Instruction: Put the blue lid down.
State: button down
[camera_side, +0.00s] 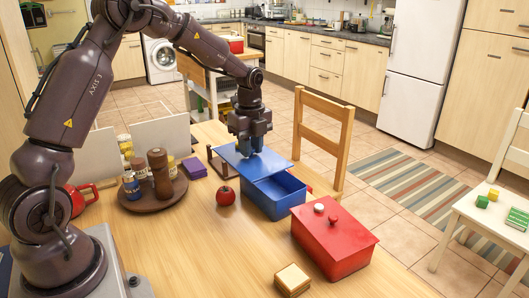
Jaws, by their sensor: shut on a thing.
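The blue lid (238,159) is a flat panel lying tilted or shifted over the left part of the blue box (279,198). The right part of the box is uncovered and its inside shows. My gripper (249,150) points down at the lid and is shut on it. The fingertips and the exact grip point are too small to see clearly. I cannot tell whether the lid touches the box rim.
A red box (334,243) with a lid stands to the right front. A tomato (225,196) sits left of the blue box. A brown round tray (170,198) holds jars and a mill. Table between tray and bread is clear.

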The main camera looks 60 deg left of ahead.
jog(key=s, duration=0.1)
jog(key=s+d+r, duration=0.1)
jog(key=s+r, duration=0.1)
jog(key=s, duration=0.1)
jog(key=shift+d, duration=0.2)
jog(key=shift+s+d+r, duration=0.15)
jog(key=shift+d, duration=0.05)
jog(key=s+d+f, duration=0.3)
jog(key=s+d, duration=0.2)
jog(key=s, duration=0.3)
jog(key=s+d+f, duration=0.4)
jog(key=s, duration=0.5)
send_over(246, 241)
jog(key=shift+m, duration=0.3)
jog(key=f, duration=0.9)
jog(key=shift+s+d+f, duration=0.1)
jog(key=shift+s+f, duration=0.05)
jog(key=shift+s, duration=0.05)
jog(key=shift+w+f, duration=0.2)
jog(key=shift+f, duration=1.6)
jog(key=shift+f, duration=0.1)
